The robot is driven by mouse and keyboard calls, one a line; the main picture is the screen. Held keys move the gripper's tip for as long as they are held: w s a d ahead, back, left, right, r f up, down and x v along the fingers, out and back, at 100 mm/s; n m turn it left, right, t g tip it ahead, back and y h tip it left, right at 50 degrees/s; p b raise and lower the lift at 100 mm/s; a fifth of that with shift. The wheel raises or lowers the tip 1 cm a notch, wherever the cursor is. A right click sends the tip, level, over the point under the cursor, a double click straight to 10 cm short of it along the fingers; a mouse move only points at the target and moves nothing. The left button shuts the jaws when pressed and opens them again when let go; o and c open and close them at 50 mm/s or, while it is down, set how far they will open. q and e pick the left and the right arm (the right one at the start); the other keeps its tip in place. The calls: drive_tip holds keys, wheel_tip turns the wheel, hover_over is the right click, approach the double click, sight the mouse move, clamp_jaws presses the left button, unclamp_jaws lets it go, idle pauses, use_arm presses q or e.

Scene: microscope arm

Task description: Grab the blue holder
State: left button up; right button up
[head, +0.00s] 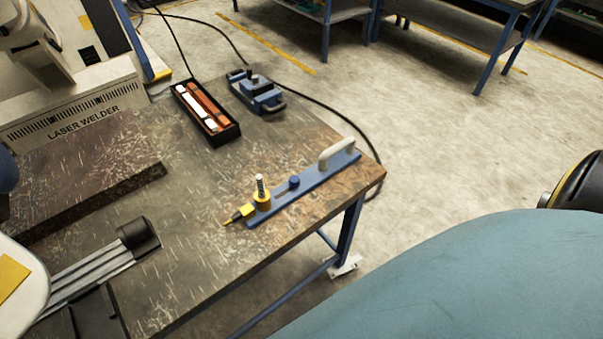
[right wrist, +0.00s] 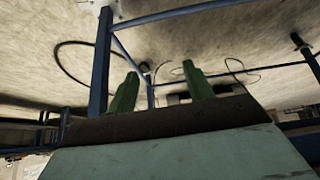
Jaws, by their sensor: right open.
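The blue holder (head: 318,174) looks to be the long, narrow blue bar lying near the right edge of the metal-topped table. It has a white handle at its far end, a blue knob in the middle and a yellow fitting with an upright metal pin at its near end. No gripper touches it. My right gripper (right wrist: 160,77) shows in the right wrist view with two green fingers apart and nothing between them. In that view it faces the floor and blue table legs; the holder is not seen there. My left gripper is not in view.
A smaller blue device (head: 257,92) and a black tray (head: 225,135) with white and orange bars lie at the table's back. A laser welder (head: 95,110) stands at left. Silver rails with a black end (head: 138,238) lie at front left. The table is clear around the holder.

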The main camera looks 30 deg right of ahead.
drive_tip(key=w+d+r+t, duration=0.1)
drive_tip(key=w+r+t, duration=0.2)
drive_tip(key=w+r, duration=0.7)
drive_tip(key=t+p, duration=0.2)
drive_tip(key=t, duration=0.2)
approach(294, 178)
drive_tip(key=shift+t+y, duration=0.3)
drive_tip(key=w+f, duration=0.1)
drive_tip(key=w+d+f+b, duration=0.1)
drive_tip(key=w, duration=0.1)
drive_tip(key=shift+f, duration=0.35)
drive_tip(key=x, duration=0.3)
drive_tip(key=a+x, duration=0.1)
drive_tip(key=x, duration=0.1)
drive_tip(key=shift+w+r, duration=0.15)
drive_tip(key=shift+r, duration=0.1)
drive_tip(key=shift+w+f+b, duration=0.2)
drive_tip(key=shift+w+b, duration=0.1)
drive_tip(key=shift+w, duration=0.2)
drive_tip(key=shift+c, duration=0.4)
clamp_jaws()
drive_tip(key=shift+w+d+r, duration=0.1)
drive_tip(key=shift+r, duration=0.1)
